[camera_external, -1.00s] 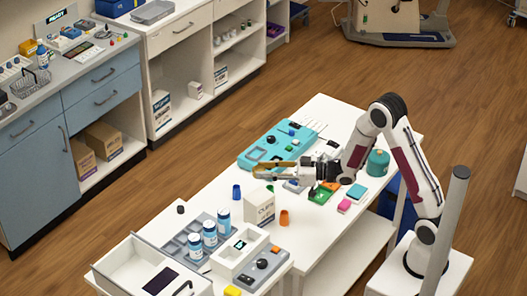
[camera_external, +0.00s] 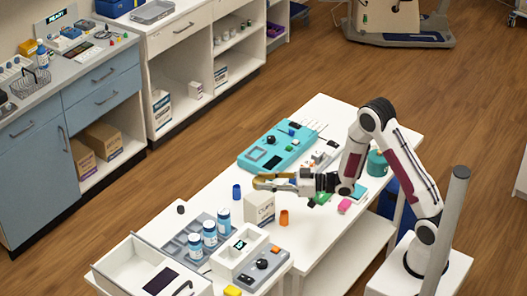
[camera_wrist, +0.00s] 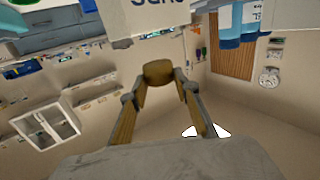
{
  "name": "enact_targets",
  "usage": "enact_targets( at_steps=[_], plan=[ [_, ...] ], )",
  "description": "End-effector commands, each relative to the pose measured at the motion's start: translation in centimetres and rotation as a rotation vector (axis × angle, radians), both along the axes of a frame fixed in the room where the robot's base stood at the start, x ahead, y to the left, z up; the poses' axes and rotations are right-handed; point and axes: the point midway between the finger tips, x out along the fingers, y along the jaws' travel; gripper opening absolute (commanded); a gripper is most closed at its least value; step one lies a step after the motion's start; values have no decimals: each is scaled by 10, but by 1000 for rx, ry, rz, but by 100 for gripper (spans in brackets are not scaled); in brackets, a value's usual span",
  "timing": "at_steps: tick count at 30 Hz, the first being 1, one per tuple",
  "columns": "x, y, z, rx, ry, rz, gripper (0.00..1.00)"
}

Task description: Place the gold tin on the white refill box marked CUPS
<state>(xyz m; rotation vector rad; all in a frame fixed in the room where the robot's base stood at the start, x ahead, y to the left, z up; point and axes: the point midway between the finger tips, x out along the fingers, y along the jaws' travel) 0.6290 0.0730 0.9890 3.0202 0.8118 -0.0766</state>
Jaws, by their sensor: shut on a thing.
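The gold tin (camera_wrist: 158,73) is between my gripper's fingertips in the wrist view; in the external view it is small and hard to tell from the fingers. My gripper (camera_external: 260,183) is shut on it, with the fingers pointing left. The white refill box marked CUPS (camera_external: 259,209) stands upright on the white table, just below the fingertips in the picture. It also shows at the top of the wrist view (camera_wrist: 155,18), apart from the tin there. The exact height of the tin over the box cannot be told.
A blue cup (camera_external: 236,192) and an orange cup (camera_external: 284,218) stand near the box. White bottles with blue labels (camera_external: 209,233) stand in a grey tray to the left. A teal device (camera_external: 272,147) lies behind the gripper. A green jar (camera_external: 378,163) stands near the arm.

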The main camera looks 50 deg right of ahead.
Motion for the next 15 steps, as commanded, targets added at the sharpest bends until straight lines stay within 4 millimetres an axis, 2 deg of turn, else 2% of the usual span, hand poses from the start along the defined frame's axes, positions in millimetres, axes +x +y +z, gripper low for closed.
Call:
enact_targets(
  at_steps=[15],
  plan=[
    [0, 0, -38, 0, 1, 0, 12]
  ],
)
